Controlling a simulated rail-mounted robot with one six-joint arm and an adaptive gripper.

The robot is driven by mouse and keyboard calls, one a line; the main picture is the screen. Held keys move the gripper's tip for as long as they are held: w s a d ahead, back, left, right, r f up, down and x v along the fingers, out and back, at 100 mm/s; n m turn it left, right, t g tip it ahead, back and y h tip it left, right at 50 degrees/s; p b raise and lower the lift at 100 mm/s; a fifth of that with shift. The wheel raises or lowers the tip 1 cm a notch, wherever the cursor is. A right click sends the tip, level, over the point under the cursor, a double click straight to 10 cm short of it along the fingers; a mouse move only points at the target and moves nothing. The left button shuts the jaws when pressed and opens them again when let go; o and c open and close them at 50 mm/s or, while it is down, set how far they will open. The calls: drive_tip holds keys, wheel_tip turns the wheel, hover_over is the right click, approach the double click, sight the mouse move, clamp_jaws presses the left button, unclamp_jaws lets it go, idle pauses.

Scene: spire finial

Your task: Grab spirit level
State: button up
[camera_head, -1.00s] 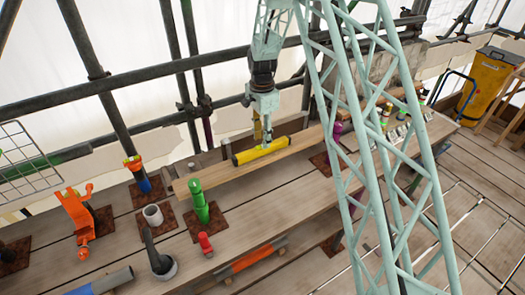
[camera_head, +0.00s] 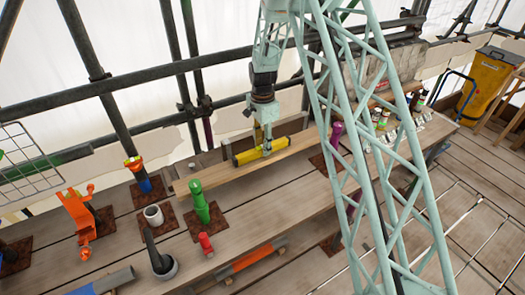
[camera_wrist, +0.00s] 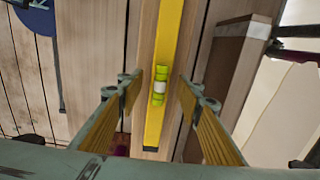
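The yellow spirit level (camera_head: 246,156) lies on a long wooden plank at the back of the workbench, with dark end caps. In the wrist view the level (camera_wrist: 165,40) runs lengthwise between my fingers, its green vial in the middle. My gripper (camera_head: 265,147) points down at the level's right half in the head view. In the wrist view my gripper (camera_wrist: 158,88) is open, with a yellow-padded finger on each side of the level and visible gaps. The lower fingertip contact is too small to judge.
A green bottle-like object (camera_head: 200,203) stands near the plank's left end. A purple object (camera_head: 336,134) stands to the right. An orange tool (camera_head: 77,213), a white cup (camera_head: 153,215) and a red cylinder (camera_head: 206,243) are at the left. Dark scaffold pipes (camera_head: 120,90) run behind.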

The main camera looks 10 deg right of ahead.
drive_tip(key=shift+f, duration=0.75)
drive_tip(key=shift+c, duration=0.2)
clamp_jaws()
drive_tip(key=shift+r, duration=0.15)
drive_tip(key=shift+r+b, duration=0.35)
drive_tip(key=shift+r, duration=1.3)
drive_tip(key=s+d+r+b, duration=0.1)
drive_tip(key=s+b, duration=0.1)
drive_tip(key=s, duration=1.4)
drive_tip(key=shift+r+b, duration=0.25)
drive_tip(key=shift+b, duration=0.05)
